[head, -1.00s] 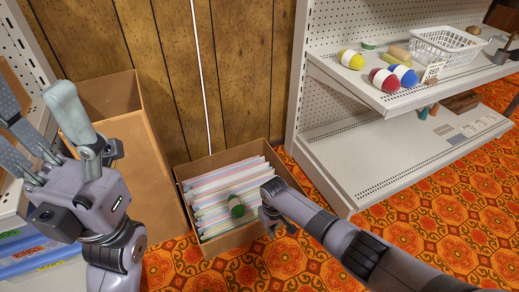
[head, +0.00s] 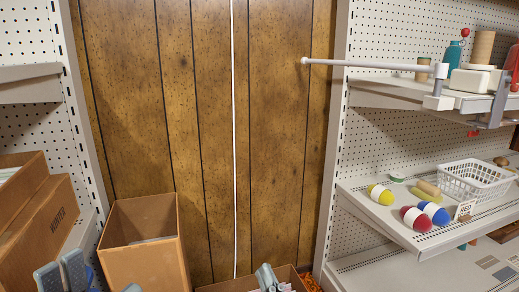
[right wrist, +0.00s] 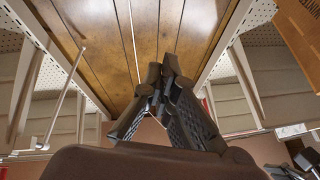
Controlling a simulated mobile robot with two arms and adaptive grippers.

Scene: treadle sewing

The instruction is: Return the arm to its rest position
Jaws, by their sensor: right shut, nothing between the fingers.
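My right gripper (head: 267,277) shows only by its fingertips at the bottom of the head view, in front of the open cardboard box (head: 235,286) on the floor. In the right wrist view the right gripper (right wrist: 162,78) is shut and empty, its dark fingers meeting at the tips, with wood panelling (right wrist: 110,50) beyond. My left gripper (head: 60,272) shows at the bottom left of the head view. Only its grey finger ends are in sight, and I cannot tell how far apart they are. Most of both arms is below the head view.
A tall cardboard box (head: 145,255) stands left of centre. On the right shelf (head: 400,228) are painted floats and a white basket (head: 475,182). A pale rod (head: 370,65) juts left from the upper shelf.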

